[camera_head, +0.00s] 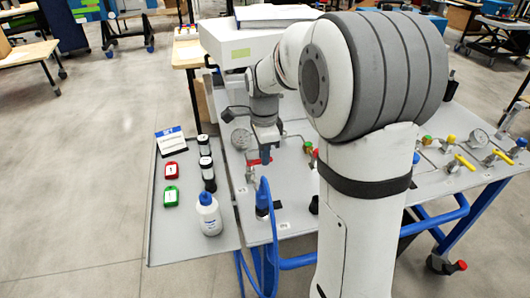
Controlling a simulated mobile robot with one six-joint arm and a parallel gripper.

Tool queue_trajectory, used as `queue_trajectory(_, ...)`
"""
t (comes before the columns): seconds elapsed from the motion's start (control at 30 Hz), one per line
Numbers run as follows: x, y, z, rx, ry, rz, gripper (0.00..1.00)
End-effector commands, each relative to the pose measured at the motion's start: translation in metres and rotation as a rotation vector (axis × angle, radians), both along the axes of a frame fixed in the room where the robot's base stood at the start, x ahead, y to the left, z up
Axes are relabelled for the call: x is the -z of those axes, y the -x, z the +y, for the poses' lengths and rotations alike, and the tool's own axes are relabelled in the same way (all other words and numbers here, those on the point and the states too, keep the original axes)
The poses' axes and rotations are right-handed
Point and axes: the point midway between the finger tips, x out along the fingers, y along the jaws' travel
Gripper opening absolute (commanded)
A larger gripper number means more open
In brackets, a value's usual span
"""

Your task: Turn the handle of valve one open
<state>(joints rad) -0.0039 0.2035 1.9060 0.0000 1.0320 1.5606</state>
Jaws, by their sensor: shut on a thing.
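My gripper (265,154) points down over the left part of the grey analyser panel (290,190), to the right of a round pressure gauge (241,139). Its jaws are shut on a small part at the panel, which looks like a valve handle. The fingers hide most of this part, so its angle and any label cannot be made out. My arm covers the middle of the panel.
A grey side shelf (175,235) holds a white bottle (209,214), dark vials (206,165), and red (171,170) and green (171,196) tags. A blue hose (270,215) rises in front. Valves with yellow handles (465,162) and another gauge (478,138) stand at right.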

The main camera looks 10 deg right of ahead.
Motion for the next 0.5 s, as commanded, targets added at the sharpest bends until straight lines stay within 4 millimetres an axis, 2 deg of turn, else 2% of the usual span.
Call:
queue_trajectory(0.27,-0.001,-0.004,0.000,-0.108,0.000,0.002,0.00)
queue_trajectory(0.5,-0.002,-0.012,0.002,-0.306,0.000,0.001,0.00)
